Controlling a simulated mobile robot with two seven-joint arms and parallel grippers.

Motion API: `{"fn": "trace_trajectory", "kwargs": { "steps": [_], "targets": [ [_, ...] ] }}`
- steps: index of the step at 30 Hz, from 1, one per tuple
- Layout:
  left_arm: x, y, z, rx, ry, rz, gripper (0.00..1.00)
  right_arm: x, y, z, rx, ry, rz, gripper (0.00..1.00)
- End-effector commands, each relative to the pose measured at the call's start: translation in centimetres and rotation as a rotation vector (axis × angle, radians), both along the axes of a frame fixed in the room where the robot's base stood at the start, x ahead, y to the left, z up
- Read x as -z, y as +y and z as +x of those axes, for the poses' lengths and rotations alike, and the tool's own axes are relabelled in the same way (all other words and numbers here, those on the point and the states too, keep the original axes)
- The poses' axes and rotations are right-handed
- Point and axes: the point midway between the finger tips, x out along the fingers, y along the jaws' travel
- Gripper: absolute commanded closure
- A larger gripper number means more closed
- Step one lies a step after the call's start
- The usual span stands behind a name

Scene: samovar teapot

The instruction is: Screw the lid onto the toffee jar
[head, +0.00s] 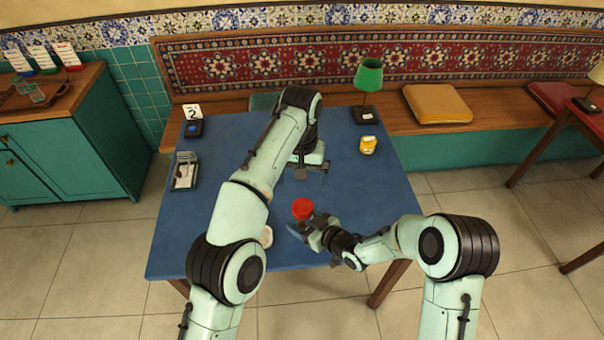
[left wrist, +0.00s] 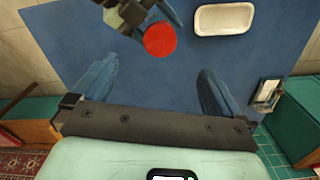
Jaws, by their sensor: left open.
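A round red lid (head: 302,208) shows near the front middle of the blue table, and in the left wrist view (left wrist: 160,40). No jar body shows clearly; anything under the lid is hidden. My right gripper (head: 308,224) is low beside the red lid, its blue fingers close around or against it; I cannot tell whether they grip. It also shows at the top of the left wrist view (left wrist: 148,22). My left gripper (head: 312,172) is open and empty above the table, behind the lid in the head view. Its spread fingers show in the left wrist view (left wrist: 158,85).
A white dish (left wrist: 223,19) lies near the lid, partly hidden by my left arm in the head view (head: 267,237). A napkin holder (head: 185,171), a number 2 sign (head: 193,112), a green lamp (head: 369,78) and a yellow container (head: 368,145) stand around. The table's right side is clear.

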Motion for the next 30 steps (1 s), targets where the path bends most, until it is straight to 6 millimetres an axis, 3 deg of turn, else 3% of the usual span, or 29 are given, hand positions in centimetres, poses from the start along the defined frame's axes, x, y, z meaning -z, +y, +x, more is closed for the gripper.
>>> {"fn": "trace_trajectory", "kwargs": {
  "steps": [9, 26, 30],
  "targets": [
    [-1.4, 0.0, -0.1, 0.001, -0.001, 0.000, 0.00, -0.1, 0.0, 0.0, 0.000, -0.003, 0.001, 1.00],
    [-1.4, 0.0, -0.1, 0.000, 0.000, 0.000, 0.00, -0.1, 0.0, 0.0, 0.000, -0.002, 0.001, 1.00],
    [-0.4, 1.8, 0.8, -0.039, 0.013, 0.002, 0.00, -0.1, 0.0, 0.0, 0.000, -0.002, 0.001, 1.00]
  ]
}}
